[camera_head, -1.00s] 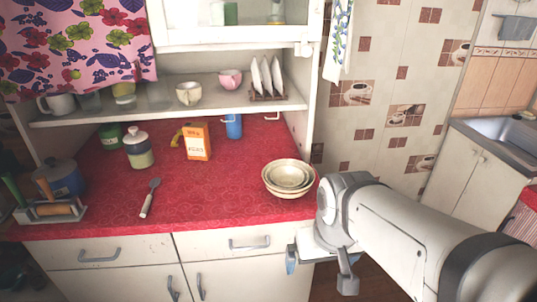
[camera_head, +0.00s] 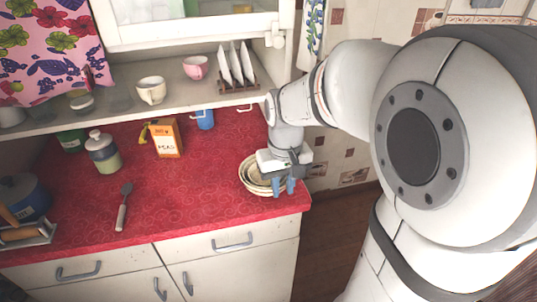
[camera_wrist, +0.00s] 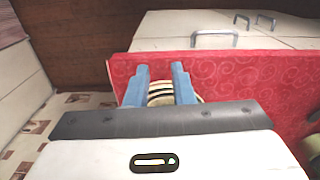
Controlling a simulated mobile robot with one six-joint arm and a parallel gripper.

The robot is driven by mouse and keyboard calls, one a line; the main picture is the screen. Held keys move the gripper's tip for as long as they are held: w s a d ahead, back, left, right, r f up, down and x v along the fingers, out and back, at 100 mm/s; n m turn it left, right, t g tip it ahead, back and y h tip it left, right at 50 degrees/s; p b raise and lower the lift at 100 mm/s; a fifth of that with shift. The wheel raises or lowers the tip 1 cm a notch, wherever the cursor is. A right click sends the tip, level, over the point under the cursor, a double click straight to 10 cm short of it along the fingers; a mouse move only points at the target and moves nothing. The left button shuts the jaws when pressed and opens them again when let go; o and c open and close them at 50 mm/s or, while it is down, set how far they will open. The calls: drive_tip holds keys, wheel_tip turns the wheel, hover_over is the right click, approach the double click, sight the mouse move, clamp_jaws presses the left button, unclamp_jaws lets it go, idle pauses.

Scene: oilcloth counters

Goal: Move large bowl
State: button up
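A stack of nested cream bowls stands at the right front of the red counter. The large bowl (camera_head: 246,184) is the outermost, with smaller bowls inside it. My gripper (camera_head: 284,187) is over the right side of the stack and points down, covering part of it. In the wrist view the blue fingers of my gripper (camera_wrist: 160,68) are apart, with the bowls' rims (camera_wrist: 160,94) showing between and beyond them. The fingers look open. I cannot tell whether they touch a rim.
A spatula (camera_head: 123,207) lies on the counter to the left. A carton (camera_head: 167,138), a jar (camera_head: 103,153) and a blue mug (camera_head: 204,119) stand farther back. A shelf with cups and a plate rack (camera_head: 240,88) hangs above. The counter between spatula and bowls is clear.

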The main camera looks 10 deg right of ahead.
sight(255, 191)
wheel_tip(255, 191, down, 6)
drive_tip(key=shift+f, duration=0.1)
clamp_jaws()
drive_tip(key=shift+w+a+f+p, duration=0.15)
drive_tip(key=shift+w+p, duration=0.5)
drive_tip(key=shift+w, duration=1.4)
